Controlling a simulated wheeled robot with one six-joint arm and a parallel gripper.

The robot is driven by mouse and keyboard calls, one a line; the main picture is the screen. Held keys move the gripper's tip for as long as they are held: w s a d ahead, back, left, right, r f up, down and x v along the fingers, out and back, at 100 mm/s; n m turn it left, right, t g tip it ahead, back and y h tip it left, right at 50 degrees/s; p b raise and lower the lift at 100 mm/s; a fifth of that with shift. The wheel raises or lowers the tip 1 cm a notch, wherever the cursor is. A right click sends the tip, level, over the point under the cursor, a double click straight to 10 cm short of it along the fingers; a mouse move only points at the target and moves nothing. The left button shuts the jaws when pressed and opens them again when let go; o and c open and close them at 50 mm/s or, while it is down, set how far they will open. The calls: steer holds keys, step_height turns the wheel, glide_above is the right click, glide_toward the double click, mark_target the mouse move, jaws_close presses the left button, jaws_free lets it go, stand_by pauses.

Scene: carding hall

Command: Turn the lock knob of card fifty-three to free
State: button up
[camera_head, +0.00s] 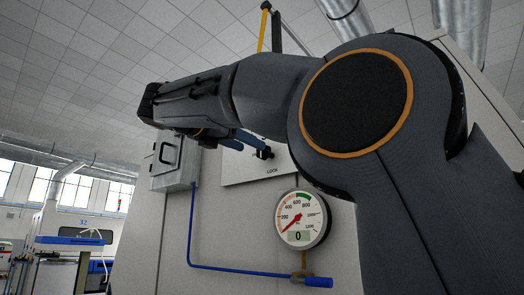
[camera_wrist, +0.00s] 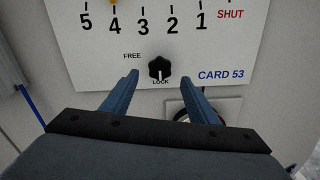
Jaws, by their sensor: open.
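The lock knob (camera_wrist: 159,69) is a small black knob on a white panel marked CARD 53 (camera_wrist: 240,55) in the wrist view. Its white mark points down at LOCK; FREE is printed up and to its left. My gripper (camera_wrist: 164,75) is open, with a blue finger on either side and below the knob in the picture; I cannot tell whether they touch the panel. In the head view the knob (camera_head: 264,154) shows just past the fingers, and my gripper (camera_head: 240,142) is partly hidden by my arm.
A round gauge (camera_head: 302,219) reading 0 hangs below the panel. A grey box (camera_head: 174,160) and a blue pipe (camera_head: 191,225) are on the wall to the left. A yellow lever (camera_head: 263,30) rises above. Numbers 5 to 1 and SHUT line the panel's top.

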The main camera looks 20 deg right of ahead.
mark_target(264, 152)
steer(key=p+x, duration=0.2)
steer(key=x, duration=0.5)
steer(key=shift+w+d, duration=0.15)
steer(key=shift+d, duration=0.05)
steer(key=c, duration=1)
steer(key=shift+c, duration=0.2)
